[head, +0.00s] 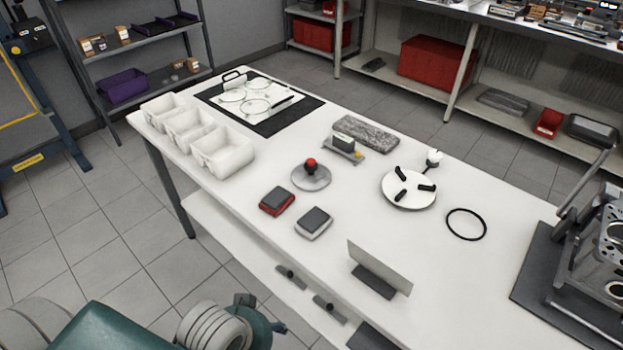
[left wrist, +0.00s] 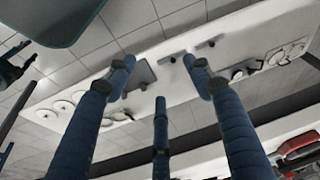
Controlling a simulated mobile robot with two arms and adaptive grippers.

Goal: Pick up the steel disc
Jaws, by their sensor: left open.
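A round grey metallic disc (head: 310,177), which looks like the steel disc, lies flat on the white workbench (head: 330,245). I cannot tell the disc for certain in the left wrist view. My right gripper is in neither view.
Near the disc are a red-and-black box (head: 277,201), a grey box (head: 314,222), a small gauge stand (head: 344,146) and a white round plate with black pieces (head: 409,203). White bins (head: 222,158) stand at left, an upright panel (head: 380,264) in front, a black ring (head: 466,225) at right.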

